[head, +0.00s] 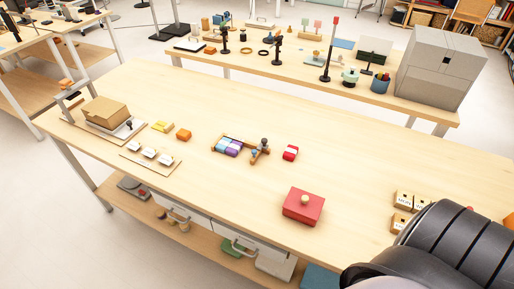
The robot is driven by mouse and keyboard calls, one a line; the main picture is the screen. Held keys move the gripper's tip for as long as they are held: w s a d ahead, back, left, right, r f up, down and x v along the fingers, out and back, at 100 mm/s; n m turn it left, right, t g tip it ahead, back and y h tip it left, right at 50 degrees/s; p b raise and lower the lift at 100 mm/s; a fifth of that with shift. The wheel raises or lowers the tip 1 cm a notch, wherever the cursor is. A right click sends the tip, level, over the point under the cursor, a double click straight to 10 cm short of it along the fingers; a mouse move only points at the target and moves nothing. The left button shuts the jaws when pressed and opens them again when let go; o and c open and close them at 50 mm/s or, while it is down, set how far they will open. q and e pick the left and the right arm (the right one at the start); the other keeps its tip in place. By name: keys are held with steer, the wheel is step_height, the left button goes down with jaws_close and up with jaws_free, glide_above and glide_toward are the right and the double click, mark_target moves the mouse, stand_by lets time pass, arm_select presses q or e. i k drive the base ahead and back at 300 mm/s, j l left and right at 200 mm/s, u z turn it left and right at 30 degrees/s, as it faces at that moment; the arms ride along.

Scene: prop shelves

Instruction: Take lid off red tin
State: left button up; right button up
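The red tin (300,214) stands on the near part of the light wooden table, right of the picture's middle. Its red lid (295,197) has a round pale wooden knob (305,199) on top and appears to sit on the tin. Nothing touches the tin or the knob. Neither of my grippers is in view. A dark part of my own arm fills the bottom right corner, to the right of the tin.
A small red-and-white block (290,153) and a wooden frame with coloured blocks (228,146) lie behind the tin. Labelled wooden blocks (403,199) stand to its right, near my arm. The table around the tin is clear. The table's front edge is close.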

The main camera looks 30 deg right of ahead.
mark_target(307, 205)
steer(key=l+z, duration=0.15)
steer(key=z, duration=1.35)
steer(key=i+j, duration=0.05)
steer(key=j, duration=0.05)
